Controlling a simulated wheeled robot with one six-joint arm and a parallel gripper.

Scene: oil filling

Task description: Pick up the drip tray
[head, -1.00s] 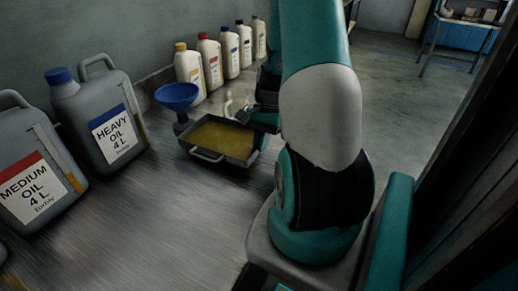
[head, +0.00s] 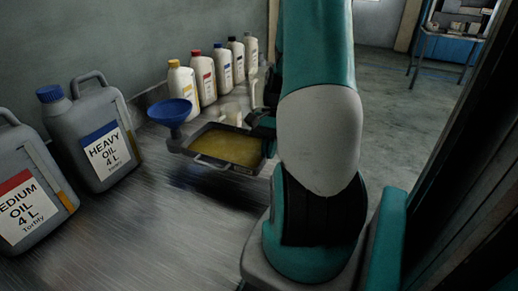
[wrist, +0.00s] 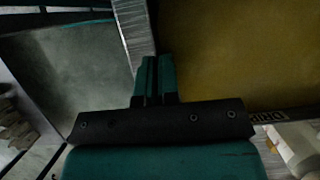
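The oil fills the upper right there.
A blue funnel (head: 170,112) stands just left of the tray. Several white bottles (head: 182,88) line the wall behind. A heavy oil can (head: 100,145) and a medium oil can (head: 28,195) stand at the left. The front of the bench (head: 170,235) is clear.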

